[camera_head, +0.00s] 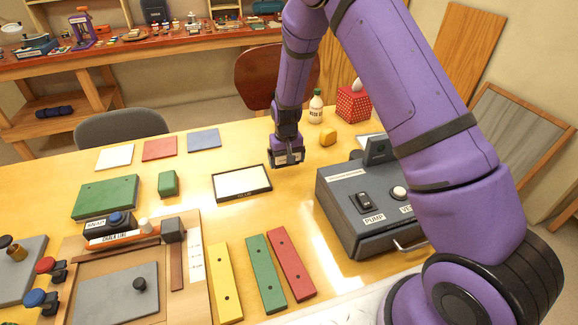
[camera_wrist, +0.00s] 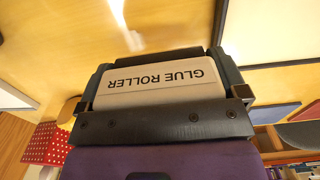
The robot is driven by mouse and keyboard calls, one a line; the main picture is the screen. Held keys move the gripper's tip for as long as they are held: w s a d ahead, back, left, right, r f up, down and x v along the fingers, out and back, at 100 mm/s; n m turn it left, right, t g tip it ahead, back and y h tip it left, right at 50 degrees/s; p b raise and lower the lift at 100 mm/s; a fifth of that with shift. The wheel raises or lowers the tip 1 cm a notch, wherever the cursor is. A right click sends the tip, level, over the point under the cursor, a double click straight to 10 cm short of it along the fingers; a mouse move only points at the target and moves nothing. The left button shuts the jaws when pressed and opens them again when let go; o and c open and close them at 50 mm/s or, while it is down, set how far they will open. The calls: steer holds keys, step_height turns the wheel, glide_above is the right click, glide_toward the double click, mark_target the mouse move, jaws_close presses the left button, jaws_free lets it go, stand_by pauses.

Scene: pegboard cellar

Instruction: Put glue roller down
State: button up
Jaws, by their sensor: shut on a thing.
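The glue roller (camera_wrist: 155,88) is a pale block with "GLUE ROLLER" printed on it, upside down in the wrist view. My gripper (camera_wrist: 170,92) is shut on it, with dark fingers on both sides. In the head view my gripper (camera_head: 287,158) hangs over the yellow table, just right of the far right corner of a black-framed white tray (camera_head: 242,182). The roller is mostly hidden by the gripper there. The tray looks empty, and its front label is too small to read. Its corner also shows in the wrist view (camera_wrist: 262,30), beside the roller.
A grey pump box (camera_head: 345,190) stands to the right. Coloured bars (camera_head: 264,272) lie in front.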

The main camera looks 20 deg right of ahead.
mark_target(289, 166)
steer(key=shift+w+d+f, duration=0.1)
steer(key=shift+w+d, duration=0.15)
steer(key=shift+d, duration=0.3)
steer(key=shift+f, duration=1.7)
steer(key=shift+f, duration=0.1)
steer(key=o, duration=0.6)
steer(key=shift+o, duration=0.2)
